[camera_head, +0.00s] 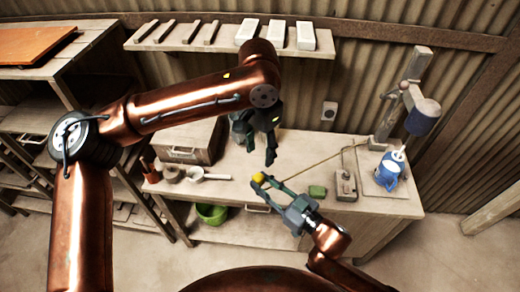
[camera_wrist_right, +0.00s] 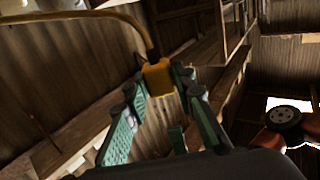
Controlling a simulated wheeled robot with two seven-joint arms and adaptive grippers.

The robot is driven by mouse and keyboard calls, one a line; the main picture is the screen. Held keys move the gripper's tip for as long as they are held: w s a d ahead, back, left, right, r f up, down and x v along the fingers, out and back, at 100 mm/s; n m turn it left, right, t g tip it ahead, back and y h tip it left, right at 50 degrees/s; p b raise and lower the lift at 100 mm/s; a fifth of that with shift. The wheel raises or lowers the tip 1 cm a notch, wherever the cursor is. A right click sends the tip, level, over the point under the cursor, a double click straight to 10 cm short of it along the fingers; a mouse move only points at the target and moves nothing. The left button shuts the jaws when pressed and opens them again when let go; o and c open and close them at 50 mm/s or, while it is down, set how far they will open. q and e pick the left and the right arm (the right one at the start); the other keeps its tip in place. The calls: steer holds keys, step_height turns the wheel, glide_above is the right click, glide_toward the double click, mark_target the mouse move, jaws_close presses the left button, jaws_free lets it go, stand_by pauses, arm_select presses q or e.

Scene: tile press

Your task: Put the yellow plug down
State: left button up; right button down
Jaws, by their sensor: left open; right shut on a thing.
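The yellow plug (camera_head: 259,178) is between the fingertips of my right gripper (camera_head: 264,184), which is shut on it, over the front part of the workbench. The plug (camera_wrist_right: 158,76) also shows in the right wrist view, held at the tips of the green fingers (camera_wrist_right: 160,92). My left gripper (camera_head: 270,150) is open and empty, higher up over the back of the bench. Whether the plug touches the bench cannot be told.
A wall socket (camera_head: 329,111) is behind the bench. A green block (camera_head: 317,191) lies right of my right gripper. A press stand (camera_head: 400,105) and blue jug (camera_head: 389,172) stand at the right. A wooden box (camera_head: 190,140) and small tools (camera_head: 195,173) occupy the left.

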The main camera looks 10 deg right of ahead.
mark_target(259, 177)
steer(key=shift+s+a+r, duration=0.2)
steer(key=shift+s+r, duration=0.05)
arm_select(q)
step_height(259, 177, down, 12)
steer(key=shift+s+r, duration=0.1)
steer(key=shift+c, duration=0.3)
jaws_close()
steer(key=shift+s, duration=0.1)
arm_select(e)
steer(key=c, duration=1.9)
jaws_free()
steer(key=o, duration=0.3)
steer(key=shift+w+f, duration=0.1)
arm_select(q)
steer(key=shift+a, duration=0.15)
arm_select(e)
steer(key=shift+o, duration=0.3)
steer(key=shift+d+f, duration=0.1)
